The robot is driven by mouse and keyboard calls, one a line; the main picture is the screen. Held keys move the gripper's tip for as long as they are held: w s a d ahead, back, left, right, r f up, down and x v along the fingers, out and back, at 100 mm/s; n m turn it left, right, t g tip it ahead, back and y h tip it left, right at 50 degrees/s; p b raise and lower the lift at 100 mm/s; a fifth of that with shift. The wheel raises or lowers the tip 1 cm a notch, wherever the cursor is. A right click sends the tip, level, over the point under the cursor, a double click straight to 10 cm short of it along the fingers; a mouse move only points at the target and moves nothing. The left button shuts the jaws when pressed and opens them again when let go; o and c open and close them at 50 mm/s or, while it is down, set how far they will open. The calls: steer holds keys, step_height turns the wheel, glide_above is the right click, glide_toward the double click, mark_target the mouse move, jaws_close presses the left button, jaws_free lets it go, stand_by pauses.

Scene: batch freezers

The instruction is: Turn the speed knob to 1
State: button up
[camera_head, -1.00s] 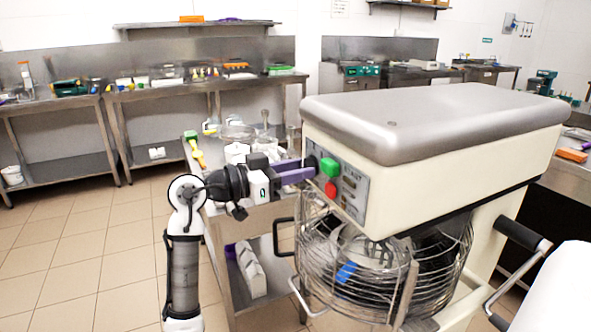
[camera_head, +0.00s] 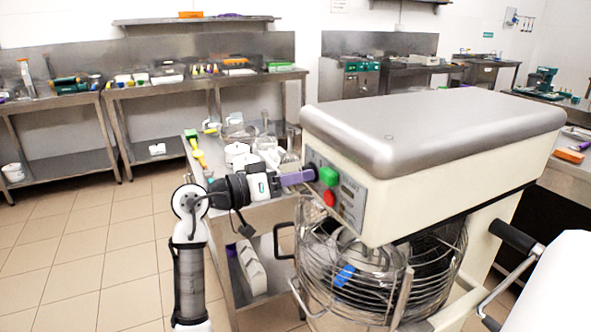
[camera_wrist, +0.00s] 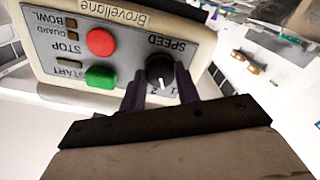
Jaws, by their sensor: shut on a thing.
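The speed knob (camera_wrist: 161,69) is round and black with a white pointer line, on the grey control panel (camera_wrist: 125,58), which appears upside down in the wrist view. Its pointer faces the digits 1 and 2 at the panel's lower edge; I cannot tell exactly which one it marks. My gripper (camera_wrist: 161,82) has its two purple fingers on either side of the knob, shut on it. In the head view my gripper (camera_head: 312,175) reaches the panel from the left, beside the green button; the knob is mostly hidden there.
The green start button (camera_wrist: 99,77) is close beside one finger, with the red stop button (camera_wrist: 100,42) farther along. The cream mixer (camera_head: 430,195) has a wire bowl guard (camera_head: 310,265) below the panel. A steel cart (camera_head: 225,265) stands behind my arm.

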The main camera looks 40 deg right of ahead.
steer(key=shift+r+n+p, duration=0.1)
steer(key=shift+n+p, duration=1)
steer(key=shift+n, duration=0.6)
steer(key=o, duration=1)
steer(key=shift+c, duration=0.2)
steer(key=shift+a, duration=0.15)
steer(key=b+v, duration=0.3)
steer(key=v, duration=1)
steer(key=shift+a+b, duration=0.35)
